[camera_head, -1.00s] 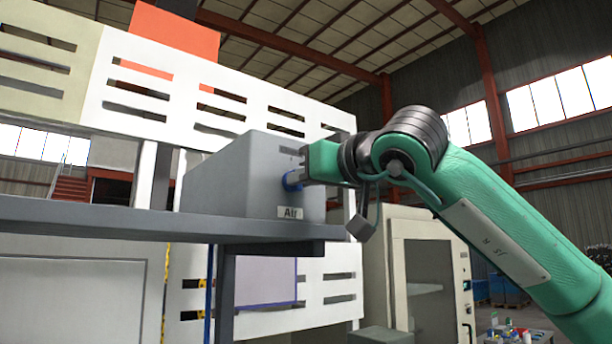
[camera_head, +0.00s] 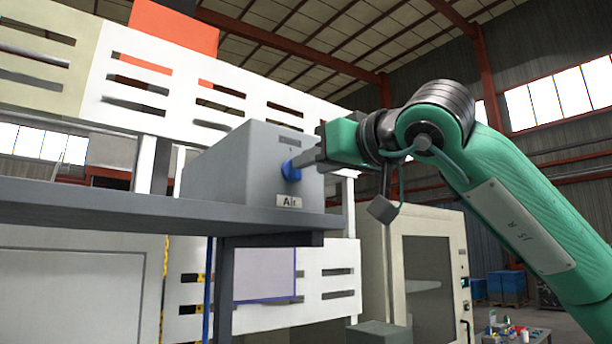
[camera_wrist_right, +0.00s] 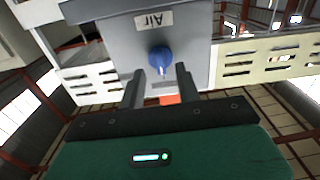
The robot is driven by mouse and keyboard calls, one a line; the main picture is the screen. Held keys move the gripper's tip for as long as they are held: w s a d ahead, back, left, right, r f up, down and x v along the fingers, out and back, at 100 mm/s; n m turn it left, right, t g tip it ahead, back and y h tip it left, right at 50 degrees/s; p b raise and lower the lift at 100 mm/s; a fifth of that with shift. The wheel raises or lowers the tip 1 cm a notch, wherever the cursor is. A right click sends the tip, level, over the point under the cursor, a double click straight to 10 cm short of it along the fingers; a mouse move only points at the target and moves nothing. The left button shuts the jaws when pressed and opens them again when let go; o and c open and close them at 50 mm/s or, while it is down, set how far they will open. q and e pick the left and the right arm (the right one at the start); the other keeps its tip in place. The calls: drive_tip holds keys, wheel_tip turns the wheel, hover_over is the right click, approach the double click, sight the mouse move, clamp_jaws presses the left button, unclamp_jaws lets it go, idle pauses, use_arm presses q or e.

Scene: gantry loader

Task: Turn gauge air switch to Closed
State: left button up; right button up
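The gauge air switch is a blue knob (camera_head: 290,171) on the front face of a grey box (camera_head: 228,168). A small plate reading "Air" (camera_head: 289,202) sits below it. In the right wrist view the knob (camera_wrist_right: 160,59) stands between and just beyond my right gripper's fingertips (camera_wrist_right: 158,78). The fingers are apart with a gap between them, and the knob appears free of them. In the head view my right gripper (camera_head: 306,160) points left at the knob, with its fingertips close to it. My left gripper is not in view.
The box stands on a dark grey shelf (camera_head: 110,205). White slotted panels (camera_head: 190,85) rise behind it. A beige cabinet (camera_head: 425,270) stands beyond, below my right arm.

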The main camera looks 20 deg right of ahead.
drive_tip(key=b+v, duration=0.3)
drive_tip(key=v, duration=0.7)
drive_tip(key=shift+s, duration=0.15)
drive_tip(key=shift+d, duration=0.1)
